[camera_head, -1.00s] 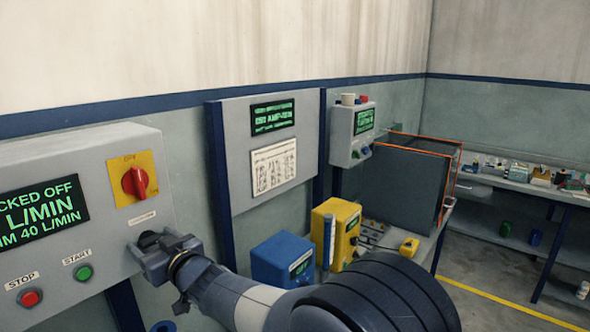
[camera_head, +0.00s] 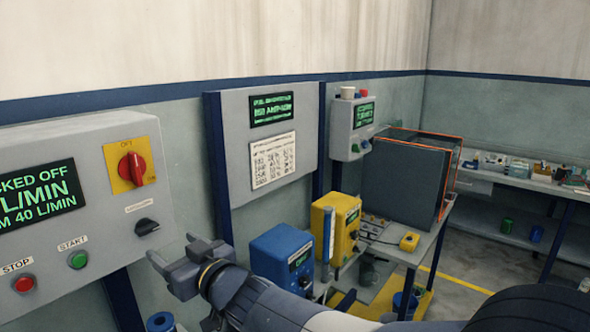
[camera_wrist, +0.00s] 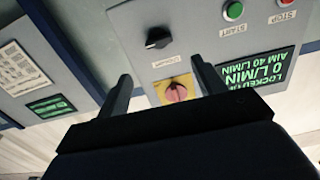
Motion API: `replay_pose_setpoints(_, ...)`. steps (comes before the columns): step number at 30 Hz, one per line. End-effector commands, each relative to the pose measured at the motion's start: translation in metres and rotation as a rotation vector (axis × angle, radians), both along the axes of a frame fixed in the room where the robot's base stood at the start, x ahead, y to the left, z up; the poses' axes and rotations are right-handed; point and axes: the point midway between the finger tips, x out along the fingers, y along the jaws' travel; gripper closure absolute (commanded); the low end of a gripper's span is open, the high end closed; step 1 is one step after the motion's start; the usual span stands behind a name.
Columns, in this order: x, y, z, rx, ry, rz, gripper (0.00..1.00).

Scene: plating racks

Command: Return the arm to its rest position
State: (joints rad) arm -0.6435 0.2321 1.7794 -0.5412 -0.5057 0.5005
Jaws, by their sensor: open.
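My gripper (camera_head: 172,258) is in front of the grey control box (camera_head: 75,140), low and to the right of it in the head view. Its jaws are open and empty, apart from the black knob (camera_head: 147,227) on the box. In the wrist view my two fingers (camera_wrist: 160,88) stand apart, with the black knob (camera_wrist: 158,38) and the red switch on its yellow plate (camera_wrist: 176,92) beyond them. The box's display reads locked off, 0 L/MIN, aim 40 L/MIN in the wrist view.
The box also has a red stop button (camera_head: 24,284) and a green start button (camera_head: 77,260). A grey panel (camera_head: 235,170) stands on posts to the right. A blue box (camera_head: 275,265) and a yellow box (camera_head: 335,225) stand near my arm. A dark tank (camera_head: 400,180) sits behind.

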Motion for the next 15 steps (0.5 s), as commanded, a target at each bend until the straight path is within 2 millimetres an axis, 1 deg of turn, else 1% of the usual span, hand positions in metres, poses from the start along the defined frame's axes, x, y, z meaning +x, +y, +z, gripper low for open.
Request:
replay_pose_setpoints(1,0.006,0.008,0.001,-0.003,0.002,0.002,0.35)
replay_pose_setpoints(15,0.051,0.064,0.002,-0.003,0.002,0.001,0.35)
